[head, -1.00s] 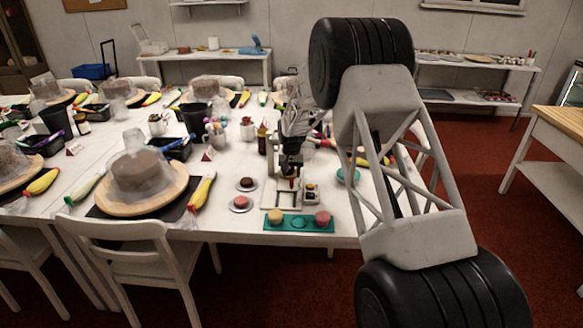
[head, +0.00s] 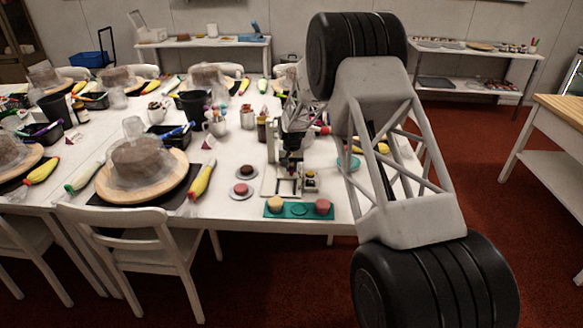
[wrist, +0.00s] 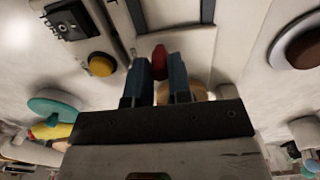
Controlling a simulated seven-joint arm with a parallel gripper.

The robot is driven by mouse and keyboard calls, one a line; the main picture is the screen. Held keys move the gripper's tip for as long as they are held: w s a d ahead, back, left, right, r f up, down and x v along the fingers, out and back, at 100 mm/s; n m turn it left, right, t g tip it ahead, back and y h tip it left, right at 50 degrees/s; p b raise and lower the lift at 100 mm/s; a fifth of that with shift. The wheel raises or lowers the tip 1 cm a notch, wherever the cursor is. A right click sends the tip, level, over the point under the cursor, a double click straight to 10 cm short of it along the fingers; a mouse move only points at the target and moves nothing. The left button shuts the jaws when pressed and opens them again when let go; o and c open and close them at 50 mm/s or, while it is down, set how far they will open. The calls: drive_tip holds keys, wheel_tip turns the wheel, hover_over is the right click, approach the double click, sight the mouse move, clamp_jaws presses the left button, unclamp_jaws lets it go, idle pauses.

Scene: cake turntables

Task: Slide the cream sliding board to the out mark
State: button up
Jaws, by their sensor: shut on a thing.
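My gripper (head: 290,168) points down over a small cream device near the front of the white table. In the wrist view, my gripper (wrist: 160,72) is shut on a small red knob (wrist: 160,58) between its blue-grey fingers. A cream panel (wrist: 166,12), which looks like the sliding board, lies just beyond the fingertips with dark edging around it. Its join with the knob is hard to see. In the head view the dark-edged frame (head: 284,187) shows below the gripper. I cannot make out the out mark.
A small block with a yellow button (wrist: 101,64) stands beside the frame. A green tray (head: 299,210) with round cakes lies in front. Two small plates (head: 241,190) are to the left. A cake turntable (head: 110,184) stands further left.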

drive_tip(key=shift+s, duration=0.2)
drive_tip(key=shift+s+f, duration=0.15)
drive_tip(key=shift+s, duration=4.7)
drive_tip(key=o, duration=0.8)
drive_tip(key=shift+c, duration=0.2)
drive_tip(key=shift+r, duration=0.2)
wheel_tip(320, 180, up, 7)
